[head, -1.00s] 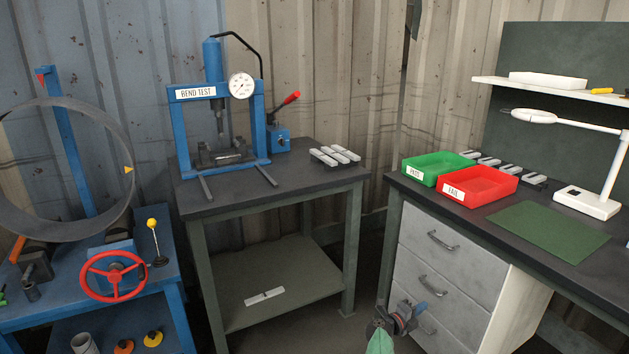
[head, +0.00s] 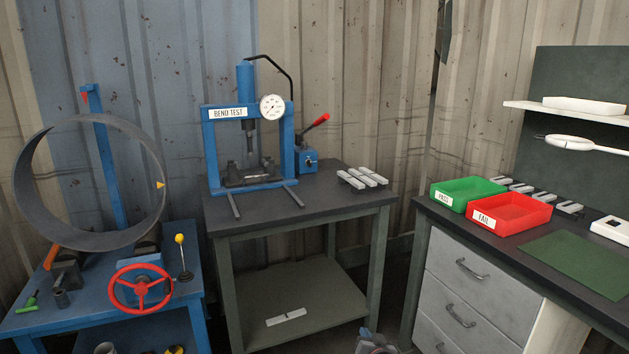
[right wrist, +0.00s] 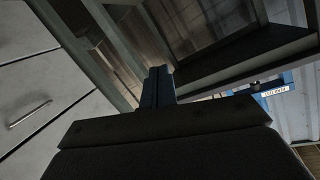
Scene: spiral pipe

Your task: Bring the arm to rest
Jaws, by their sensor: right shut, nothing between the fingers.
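My right gripper (head: 372,343) shows only in part at the bottom edge of the head view, low in front of the gap between the press table and the drawer bench. In the right wrist view its two blue-grey fingers (right wrist: 157,88) are together with nothing between them. It is clear of the table and the drawers in the head view. My left gripper is not in view.
The bend-test press (head: 247,135) stands on a dark table (head: 335,207) with several grey bars. The drawer bench (head: 470,290) at right bears a green tray (head: 468,193) and a red tray (head: 510,214). A blue stand (head: 95,320) with a large ring (head: 40,200) is at left.

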